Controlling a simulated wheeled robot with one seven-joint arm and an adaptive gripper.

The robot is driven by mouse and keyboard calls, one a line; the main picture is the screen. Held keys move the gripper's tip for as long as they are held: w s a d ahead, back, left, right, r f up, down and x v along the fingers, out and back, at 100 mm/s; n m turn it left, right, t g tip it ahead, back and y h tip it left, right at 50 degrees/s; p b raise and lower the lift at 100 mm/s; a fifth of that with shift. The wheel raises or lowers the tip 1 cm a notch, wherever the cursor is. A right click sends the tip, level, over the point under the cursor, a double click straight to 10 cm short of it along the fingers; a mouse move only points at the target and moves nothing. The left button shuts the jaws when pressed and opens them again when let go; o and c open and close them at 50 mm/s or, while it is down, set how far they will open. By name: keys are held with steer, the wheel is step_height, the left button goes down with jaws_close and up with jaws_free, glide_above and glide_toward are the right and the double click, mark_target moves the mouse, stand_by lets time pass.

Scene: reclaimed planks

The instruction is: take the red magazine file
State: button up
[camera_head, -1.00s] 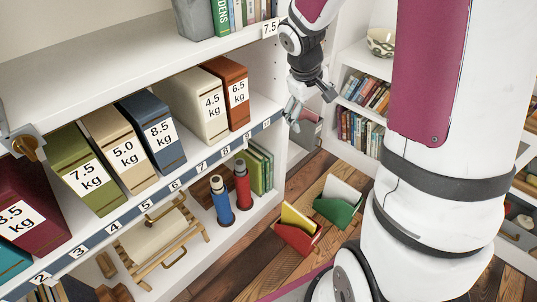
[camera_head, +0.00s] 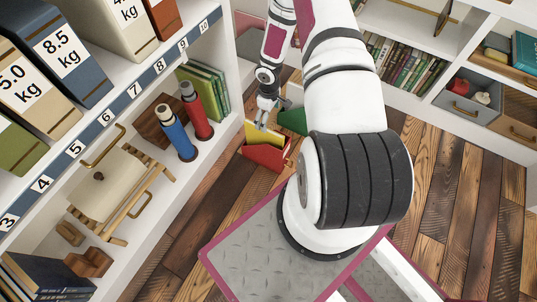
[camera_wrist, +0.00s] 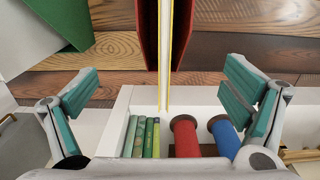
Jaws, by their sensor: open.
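The red magazine file (camera_head: 266,157) stands on the wooden floor beside the shelf unit, with a yellow folder (camera_head: 264,133) sticking up out of it. My gripper (camera_head: 263,122) is open and empty, pointing down just above the file and close to the yellow folder. In the wrist view the file's dark red walls (camera_wrist: 148,35) are seen edge-on at the top middle, between my spread fingers (camera_wrist: 160,82). The yellow folder's edge (camera_wrist: 165,60) runs down between those walls. I cannot tell whether any finger touches the file.
A green file (camera_head: 292,121) stands close behind the red one and shows at upper left in the wrist view (camera_wrist: 66,22). The shelf to the left holds red (camera_head: 199,112) and blue (camera_head: 174,133) bottles. Floor (camera_head: 440,180) is free to the right.

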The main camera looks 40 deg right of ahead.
mark_target(269, 130)
step_height(269, 130, down, 9)
steer(key=b, duration=0.2)
steer(key=shift+s+b, duration=0.1)
steer(key=shift+b, duration=0.25)
steer(key=shift+s+a+f+b, duration=0.15)
steer(key=shift+f+b, duration=0.95)
steer(key=shift+f, duration=1.55)
steer(key=shift+c, duration=0.5)
steer(key=c, duration=1.9)
steer(key=shift+r, duration=0.15)
steer(key=shift+c, duration=0.2)
